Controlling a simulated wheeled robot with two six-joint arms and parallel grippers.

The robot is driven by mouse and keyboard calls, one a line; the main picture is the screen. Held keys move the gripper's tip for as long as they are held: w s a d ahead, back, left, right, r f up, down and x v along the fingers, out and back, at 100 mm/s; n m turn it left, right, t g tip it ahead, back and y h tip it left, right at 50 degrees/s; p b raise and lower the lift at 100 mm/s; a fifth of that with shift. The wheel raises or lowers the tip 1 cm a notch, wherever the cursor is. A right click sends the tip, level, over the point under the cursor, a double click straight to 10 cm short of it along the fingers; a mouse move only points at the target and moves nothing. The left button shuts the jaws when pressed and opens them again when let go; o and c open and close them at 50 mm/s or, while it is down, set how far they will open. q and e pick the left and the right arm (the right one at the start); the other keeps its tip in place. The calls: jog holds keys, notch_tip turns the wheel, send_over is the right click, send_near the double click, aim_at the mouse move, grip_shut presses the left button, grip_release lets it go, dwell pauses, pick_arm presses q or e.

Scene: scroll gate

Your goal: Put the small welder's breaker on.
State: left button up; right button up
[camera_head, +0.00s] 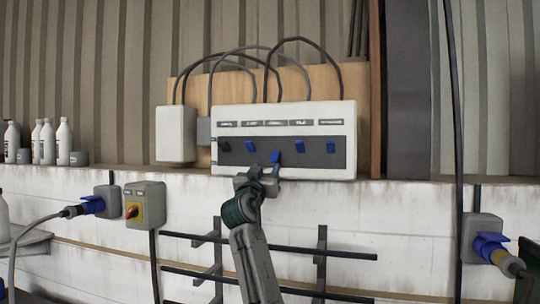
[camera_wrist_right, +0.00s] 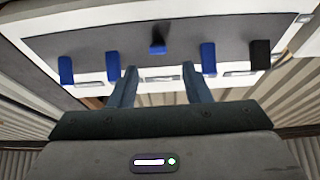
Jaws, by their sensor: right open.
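The breaker panel (camera_head: 345,165) is a white box on a wooden board, with a dark strip of switches under small labels too blurred to read. From the left there is a black switch (camera_head: 224,146), then blue switches. The middle blue switch (camera_head: 274,157) sits lower than the others. My right gripper (camera_head: 258,174) is open just below the panel, near the middle switch. In the right wrist view the row looks reversed, and the middle switch (camera_wrist_right: 157,45) lies beyond the gap between the open fingers (camera_wrist_right: 159,74), apart from them. My left gripper is out of view.
A grey box with a red-yellow rotary switch (camera_head: 132,211) and a blue plug (camera_head: 92,205) are on the wall at left. Another blue plug (camera_head: 490,246) is at right. White bottles (camera_head: 63,141) stand on the ledge. Dark rack bars (camera_head: 320,252) stick out below the panel.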

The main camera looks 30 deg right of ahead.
aim_at(273, 159)
jog(key=p+x, duration=0.2)
jog(key=x, duration=0.3)
jog(key=shift+w+d+r+p, duration=0.1)
jog(key=shift+d+r+p, duration=0.2)
jog(key=shift+p, duration=0.05)
jog(key=shift+w+d, duration=0.25)
jog(key=shift+w, duration=0.1)
grip_shut()
